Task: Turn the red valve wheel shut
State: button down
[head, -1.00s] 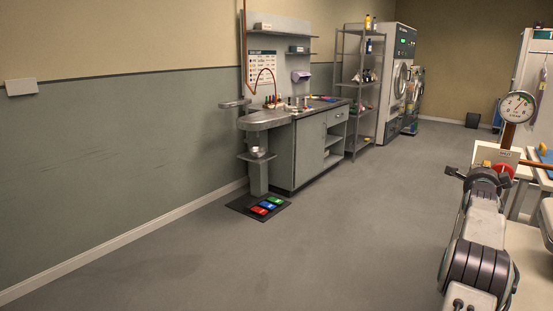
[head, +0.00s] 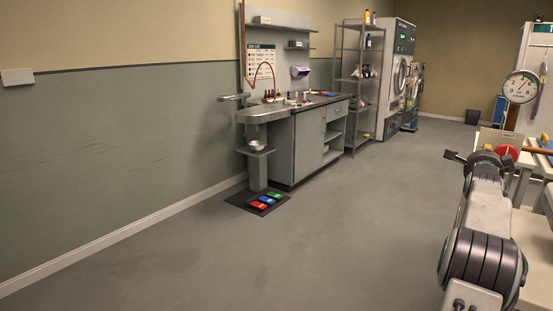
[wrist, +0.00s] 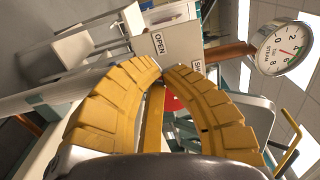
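The red valve wheel (head: 507,152) shows at the right in the head view, just beyond my wrist and partly hidden by it. In the wrist view a small part of the red wheel (wrist: 172,103) shows between my fingers, mostly covered by them. My gripper (wrist: 162,68) has two yellow ribbed fingers that bow inward, with their tips drawn almost together. Nothing is visibly held between the tips.
An OPEN label (wrist: 158,43) and a partly covered label beginning SH (wrist: 198,75) sit on a pale plate near the wheel. A sink counter (head: 265,116), floor pedals (head: 263,203), a metal shelf (head: 345,85) and a machine (head: 404,45) line the left wall. The middle floor is clear.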

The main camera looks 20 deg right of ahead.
jog(key=b+v, duration=0.2)
jog(key=shift+s+a, duration=0.2)
jog(key=shift+a, duration=0.1)
